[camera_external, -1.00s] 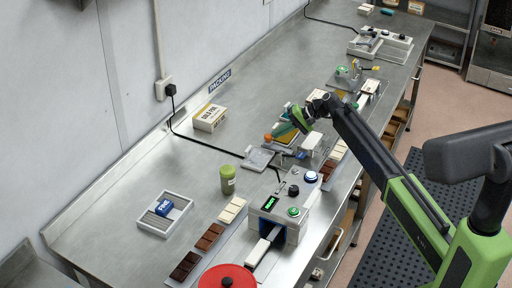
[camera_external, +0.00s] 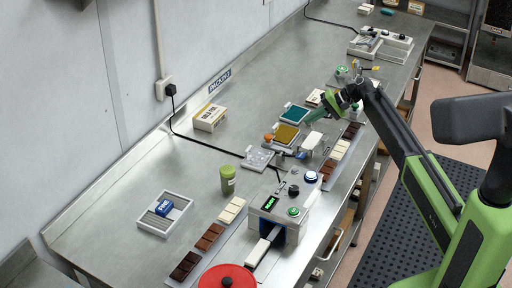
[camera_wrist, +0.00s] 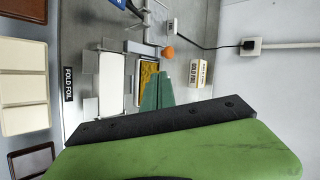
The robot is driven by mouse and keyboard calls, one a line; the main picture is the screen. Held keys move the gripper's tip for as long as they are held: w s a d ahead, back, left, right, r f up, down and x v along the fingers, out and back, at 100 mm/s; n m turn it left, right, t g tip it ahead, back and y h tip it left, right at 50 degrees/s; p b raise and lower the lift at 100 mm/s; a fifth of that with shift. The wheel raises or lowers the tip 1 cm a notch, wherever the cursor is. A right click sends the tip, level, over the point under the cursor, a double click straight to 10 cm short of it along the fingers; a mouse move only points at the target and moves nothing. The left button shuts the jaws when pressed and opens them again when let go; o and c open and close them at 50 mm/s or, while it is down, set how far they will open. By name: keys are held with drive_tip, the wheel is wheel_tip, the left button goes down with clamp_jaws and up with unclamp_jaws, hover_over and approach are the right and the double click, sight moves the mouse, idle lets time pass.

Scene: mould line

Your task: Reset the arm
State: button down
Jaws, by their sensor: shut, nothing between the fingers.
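My gripper (camera_external: 313,119) is at the end of my green and black arm, raised over the bench by the foil-folding station. Its green fingers are together with nothing between them. In the wrist view the gripper (camera_wrist: 158,88) points toward the yellow-filled tray (camera_wrist: 149,80). In the external view that yellow tray (camera_external: 287,135) lies just left of and below the fingers, with a teal tray (camera_external: 296,113) behind it. I cannot tell the exact height of the fingers above the bench.
A white folding plate (camera_external: 312,140) and an orange ball (camera_external: 268,138) are close to the gripper. Chocolate bars (camera_external: 341,150) line the bench's front edge.

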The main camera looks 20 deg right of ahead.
drive_tip(key=s+a+r+n+g+h+p, duration=0.1)
drive_tip(key=s+h+p, duration=0.15)
drive_tip(key=s, duration=0.65)
drive_tip(key=s+a+n+g+h+p, duration=0.15)
drive_tip(key=s+p, duration=0.25)
drive_tip(key=s, duration=0.5)
drive_tip(key=s+d+f+h, duration=0.1)
drive_tip(key=s+d+h, duration=0.1)
drive_tip(key=s, duration=0.4)
drive_tip(key=s+d+f+h, duration=0.1)
drive_tip(key=s+d+h, duration=0.1)
drive_tip(key=s+d, duration=0.3)
drive_tip(key=s+d+n+h, duration=0.1)
drive_tip(key=s+d, duration=0.3)
drive_tip(key=s, duration=0.4)
drive_tip(key=shift+s+f+g+h+p, duration=0.2)
drive_tip(key=shift+f+g+h+p, duration=0.15)
drive_tip(key=shift+f+h+p, duration=0.1)
